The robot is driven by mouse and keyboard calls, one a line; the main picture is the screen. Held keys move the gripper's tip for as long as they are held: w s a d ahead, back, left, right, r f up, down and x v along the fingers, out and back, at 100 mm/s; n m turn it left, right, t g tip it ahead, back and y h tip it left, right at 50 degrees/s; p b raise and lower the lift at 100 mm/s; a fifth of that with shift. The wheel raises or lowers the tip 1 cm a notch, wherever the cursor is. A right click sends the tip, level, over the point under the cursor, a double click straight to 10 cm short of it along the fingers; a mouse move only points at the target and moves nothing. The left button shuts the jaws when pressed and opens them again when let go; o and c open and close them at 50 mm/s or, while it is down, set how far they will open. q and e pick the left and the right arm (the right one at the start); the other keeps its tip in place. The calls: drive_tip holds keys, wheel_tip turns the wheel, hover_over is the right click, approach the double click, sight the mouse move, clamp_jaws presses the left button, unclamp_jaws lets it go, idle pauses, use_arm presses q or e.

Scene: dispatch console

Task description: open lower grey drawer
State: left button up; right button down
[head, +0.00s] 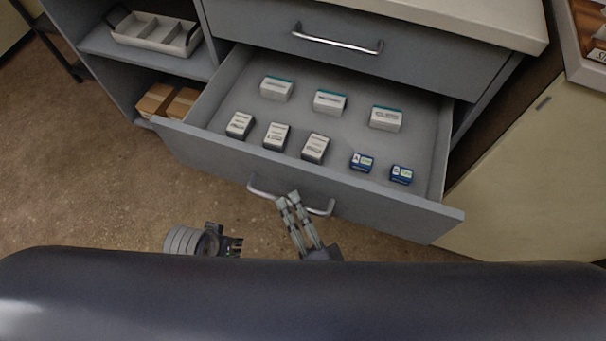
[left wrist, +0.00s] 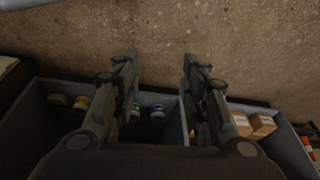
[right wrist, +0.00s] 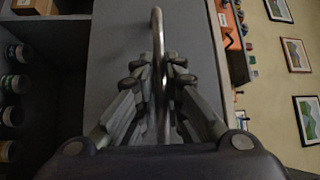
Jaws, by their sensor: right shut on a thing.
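The lower grey drawer (head: 330,193) is pulled well out in the head view, with its contents in plain sight. Its curved metal handle (head: 262,191) is on the front face. My right gripper (head: 288,199) is at the middle of this handle, shut on it. In the right wrist view the handle (right wrist: 157,50) passes between the two fingers (right wrist: 158,75). My left gripper (head: 238,246) is left of the right one, in front of the drawer and apart from it. In the left wrist view its fingers (left wrist: 158,75) are spread with nothing between them.
The drawer holds several white boxes (head: 330,102) and two small blue boxes (head: 362,162). A closed upper drawer (head: 400,62) is above. Left, a shelf holds a divided tray (head: 150,33) and brown boxes (head: 157,99). Bare floor (head: 80,180) lies left.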

use_arm(q)
drive_tip(key=shift+f, duration=0.85)
use_arm(e)
drive_tip(key=shift+s+a, duration=0.3)
drive_tip(key=shift+s, duration=0.6)
drive_tip(key=shift+s+a, duration=0.3)
drive_tip(key=shift+s, duration=0.65)
drive_tip(key=shift+s+a, duration=0.3)
drive_tip(key=shift+s, duration=0.6)
drive_tip(key=c, duration=1.7)
unclamp_jaws()
drive_tip(key=v, duration=1.2)
